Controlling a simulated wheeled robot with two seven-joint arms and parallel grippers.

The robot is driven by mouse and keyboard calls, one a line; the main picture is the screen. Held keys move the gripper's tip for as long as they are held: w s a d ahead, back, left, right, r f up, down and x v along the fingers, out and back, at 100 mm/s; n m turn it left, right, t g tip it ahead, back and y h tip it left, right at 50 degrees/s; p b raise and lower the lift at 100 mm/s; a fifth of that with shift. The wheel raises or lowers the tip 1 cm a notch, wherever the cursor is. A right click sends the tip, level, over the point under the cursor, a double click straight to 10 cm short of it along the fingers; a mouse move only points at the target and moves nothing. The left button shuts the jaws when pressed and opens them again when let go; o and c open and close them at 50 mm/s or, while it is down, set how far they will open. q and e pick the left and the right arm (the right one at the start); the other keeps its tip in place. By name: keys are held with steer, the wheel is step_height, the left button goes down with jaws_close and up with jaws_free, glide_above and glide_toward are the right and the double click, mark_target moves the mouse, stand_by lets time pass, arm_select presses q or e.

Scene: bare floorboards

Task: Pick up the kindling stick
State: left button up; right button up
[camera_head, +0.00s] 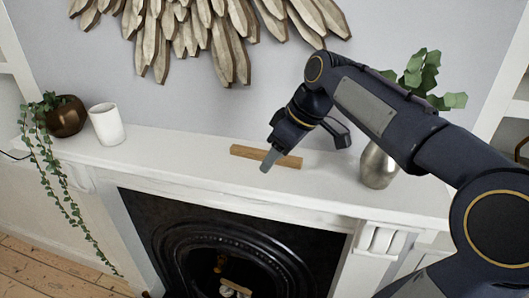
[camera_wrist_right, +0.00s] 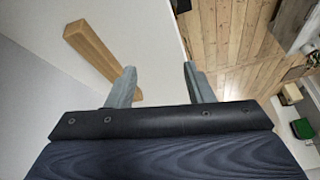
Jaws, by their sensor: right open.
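The kindling stick (camera_head: 247,152) is a light brown wooden bar lying flat on the white mantelpiece (camera_head: 205,160). In the right wrist view the stick (camera_wrist_right: 88,45) lies at the upper left, outside the space between the fingers and beside the left finger, which hides part of it. My right gripper (camera_head: 304,150) is open and empty at the stick's right part. One finger overlaps the stick in the head view; I cannot tell whether they touch. Both fingertips also show in the right wrist view (camera_wrist_right: 159,70). My left gripper is not in view.
A metallic vase (camera_head: 378,166) with green leaves stands right of the gripper, close behind my arm. A white cup (camera_head: 106,124) and a brown pot (camera_head: 66,117) with a trailing plant stand at the left. A wooden wall ornament (camera_head: 205,30) hangs above. The mantel between cup and stick is clear.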

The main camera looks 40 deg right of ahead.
steer(key=n, duration=0.2)
glide_toward(265, 152)
steer(key=shift+s+a+f+g, duration=0.1)
steer(key=shift+a+f+g, duration=0.2)
steer(key=shift+a+f, duration=0.15)
steer(key=x, duration=0.2)
steer(key=p+x, duration=0.1)
steer(key=x, duration=0.4)
steer(key=shift+w+d+f+p, duration=0.25)
steer(key=shift+w+p, duration=0.1)
steer(key=shift+w, duration=0.15)
steer(key=shift+r, duration=0.1)
jaws_close()
